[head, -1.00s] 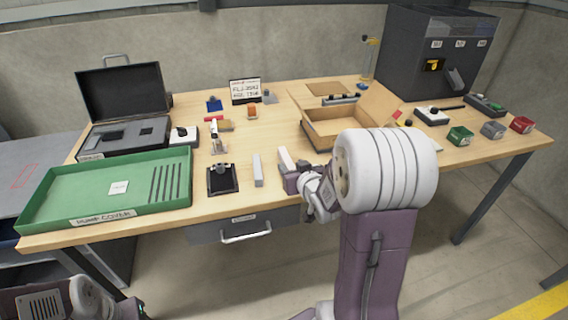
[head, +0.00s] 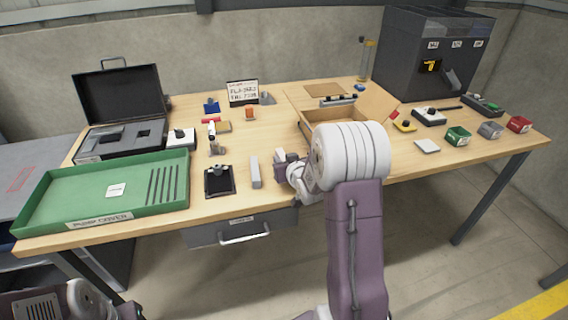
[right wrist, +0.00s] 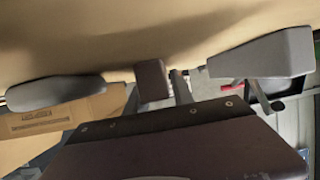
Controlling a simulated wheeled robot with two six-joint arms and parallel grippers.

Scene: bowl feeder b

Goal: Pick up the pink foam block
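The pink foam block (head: 280,155) is a small pale piece on the table, mostly hidden by my right gripper in the head view. My right gripper (head: 284,166) is low over the front middle of the table, at the block. In the right wrist view its two grey fingers (right wrist: 160,74) are wide apart, close to the tabletop. A shaded, dull mauve block (right wrist: 152,80) shows between them; it looks like the foam block, but its colour is dark. I see no contact with either finger. My left gripper is out of view; only part of that arm shows bottom left.
A light grey bar (head: 255,171) lies just left of the right gripper. A black-based fixture (head: 219,182) and green tray (head: 40,207) are farther left. An open cardboard box (head: 309,130) stands right behind the gripper. A dark machine (head: 405,60) stands back right.

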